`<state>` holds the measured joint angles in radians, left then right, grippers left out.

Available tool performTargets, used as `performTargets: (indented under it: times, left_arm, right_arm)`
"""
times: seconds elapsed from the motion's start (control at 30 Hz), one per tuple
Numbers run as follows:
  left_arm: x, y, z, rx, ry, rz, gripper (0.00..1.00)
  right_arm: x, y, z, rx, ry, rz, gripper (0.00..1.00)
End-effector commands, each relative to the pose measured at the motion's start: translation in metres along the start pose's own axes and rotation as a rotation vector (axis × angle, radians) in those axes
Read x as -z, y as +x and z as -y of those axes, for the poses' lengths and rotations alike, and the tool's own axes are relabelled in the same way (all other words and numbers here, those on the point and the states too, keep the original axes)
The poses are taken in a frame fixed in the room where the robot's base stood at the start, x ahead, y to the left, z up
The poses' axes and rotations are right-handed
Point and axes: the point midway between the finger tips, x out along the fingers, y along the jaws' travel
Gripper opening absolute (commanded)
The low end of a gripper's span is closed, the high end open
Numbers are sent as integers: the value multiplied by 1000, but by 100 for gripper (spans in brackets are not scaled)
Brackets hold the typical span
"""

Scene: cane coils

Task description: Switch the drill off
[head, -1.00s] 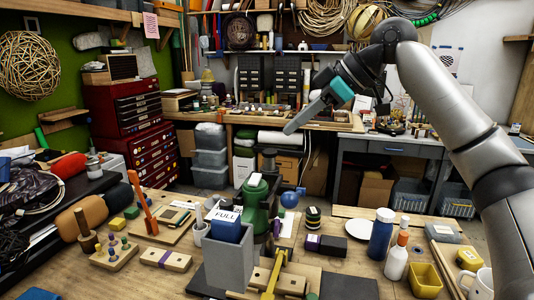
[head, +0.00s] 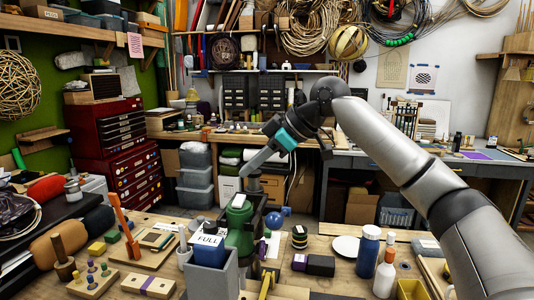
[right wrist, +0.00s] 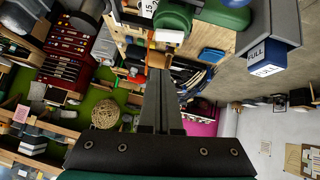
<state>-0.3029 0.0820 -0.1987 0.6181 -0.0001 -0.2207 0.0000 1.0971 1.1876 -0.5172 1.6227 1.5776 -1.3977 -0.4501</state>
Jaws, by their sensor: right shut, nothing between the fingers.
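A green machine, which looks like the drill (head: 240,222), stands on the workbench in the middle of the head view, with a dark post rising behind its top. Green parts (right wrist: 172,18) show at the top of the right wrist view; I cannot make out a switch or whether it runs. My right gripper (head: 244,174) points down and left, just above the drill's top, apparently apart from it. Its long grey fingers (right wrist: 160,76) are together and empty in the right wrist view. My left gripper is not in view.
A grey bin with a blue box marked FULL (head: 209,248) stands close in front of the drill. A blue ball (head: 273,220) is just right of it. A blue bottle (head: 368,252) and a white bottle (head: 384,274) stand farther right. An orange upright (head: 126,228) is at left.

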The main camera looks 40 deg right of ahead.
Motion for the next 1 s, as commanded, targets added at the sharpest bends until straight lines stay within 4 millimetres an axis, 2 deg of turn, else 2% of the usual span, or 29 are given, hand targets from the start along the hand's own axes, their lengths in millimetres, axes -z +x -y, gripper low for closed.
performTargets:
  times: [0.1,0.33,0.8,1.0]
  left_arm:
    - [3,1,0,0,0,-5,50]
    - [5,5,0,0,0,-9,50]
    - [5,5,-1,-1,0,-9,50]
    - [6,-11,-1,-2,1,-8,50]
  right_arm:
    - [-5,23,0,1,3,4,0]
    - [-26,41,0,-1,1,3,0]
    - [-29,44,0,1,2,1,0]
    - [-29,45,-1,43,44,3,0]
